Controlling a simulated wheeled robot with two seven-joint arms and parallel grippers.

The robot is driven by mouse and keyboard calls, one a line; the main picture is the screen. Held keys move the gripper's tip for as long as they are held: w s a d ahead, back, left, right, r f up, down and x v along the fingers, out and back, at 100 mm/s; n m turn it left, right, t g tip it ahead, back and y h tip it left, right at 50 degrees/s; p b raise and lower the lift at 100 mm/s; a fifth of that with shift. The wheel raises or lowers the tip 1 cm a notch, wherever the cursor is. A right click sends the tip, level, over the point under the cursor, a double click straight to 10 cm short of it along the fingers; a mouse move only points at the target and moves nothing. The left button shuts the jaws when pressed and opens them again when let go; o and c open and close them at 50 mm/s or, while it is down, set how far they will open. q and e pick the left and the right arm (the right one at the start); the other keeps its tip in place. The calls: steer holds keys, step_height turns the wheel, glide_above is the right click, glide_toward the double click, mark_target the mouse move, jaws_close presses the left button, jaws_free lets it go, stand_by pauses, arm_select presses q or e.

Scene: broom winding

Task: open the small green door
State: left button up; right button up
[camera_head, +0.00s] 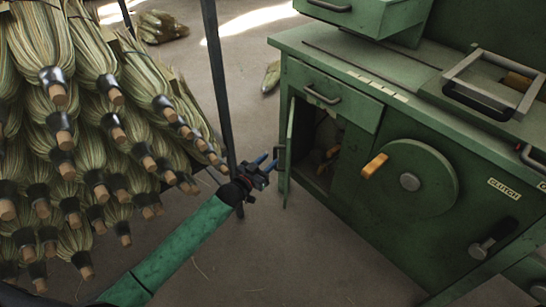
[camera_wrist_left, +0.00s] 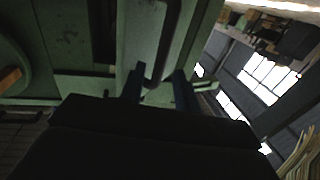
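The small green door (camera_head: 290,152) stands swung out from the cabinet front, seen nearly edge-on in the head view, and the dark compartment (camera_head: 318,150) behind it is exposed. Its dark handle (camera_head: 280,160) is on the outer face, toward my left gripper (camera_head: 269,162). The gripper's blue fingers are apart, with the tips close to the handle. In the left wrist view, the door panel (camera_wrist_left: 140,35) fills the upper middle. The handle (camera_wrist_left: 169,40) ends between the two spread fingers (camera_wrist_left: 159,88); contact cannot be told. My right gripper is not in view.
The green cabinet (camera_head: 375,200) has a drawer (camera_head: 330,92) above the compartment and a round wheel (camera_head: 410,180) with an orange knob to the right. The floor (camera_head: 290,250) in front is clear.

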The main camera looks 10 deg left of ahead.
arm_select(q)
steer(key=v, duration=0.3)
